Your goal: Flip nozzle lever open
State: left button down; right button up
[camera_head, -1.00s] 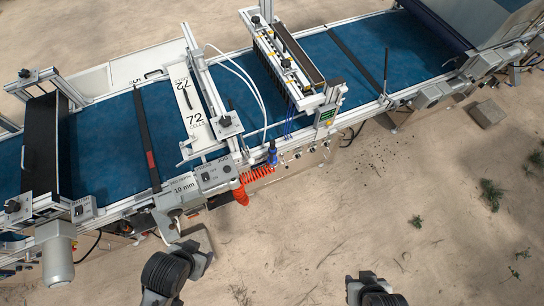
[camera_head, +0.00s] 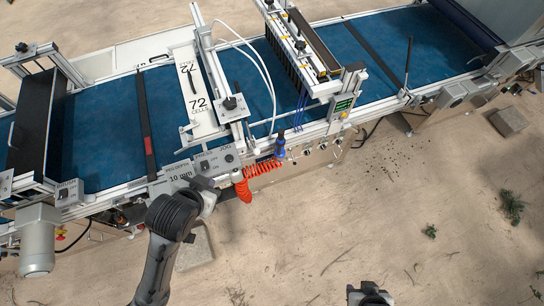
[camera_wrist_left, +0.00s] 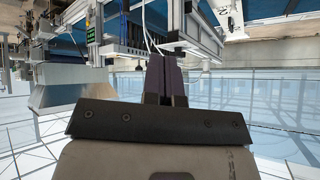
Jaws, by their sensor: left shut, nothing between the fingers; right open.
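The seeder's nozzle bar (camera_head: 296,42) spans the blue belt at the upper centre, with a row of dark nozzles along it. A thin black upright rod (camera_head: 408,62) stands at the front rail to its right. I cannot tell for sure which part is the nozzle lever. My left gripper (camera_head: 208,187) is in front of the machine, close to the 10 mm control box. In the left wrist view its fingers (camera_wrist_left: 165,78) are together, with nothing held. My right gripper (camera_head: 368,288) is open at the bottom edge, mostly cut off, well away from the machine.
The blue belt (camera_head: 360,80) runs along the machine behind the front rail. An orange coiled hose (camera_head: 243,188) and a blue fitting (camera_head: 280,143) hang at the front. The white 72-cell plate (camera_head: 196,95) lies left of the nozzle bar. The sandy floor in front is largely clear.

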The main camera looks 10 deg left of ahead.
pick_arm(q)
jog(key=w+d+f+m+t+h+b, duration=0.1)
jog(key=w+f+b, duration=0.2)
jog(key=w+b, duration=0.6)
jog(key=w+d+f+m+t+b, duration=0.1)
jog(key=w+f+b, duration=0.2)
jog(key=w+b, duration=0.65)
jog(key=w+d+f+n+g+h, duration=0.2)
jog(key=w+f, duration=0.1)
jog(key=f, duration=0.4)
jog(key=w+d+f+n+g+h, duration=0.1)
jog(key=w+f+n+g+h, duration=0.1)
jog(key=f, duration=0.5)
jog(key=shift+w+d+f+g, duration=0.25)
jog(key=shift+w+d+g, duration=0.1)
jog(key=shift+w+g, duration=0.4)
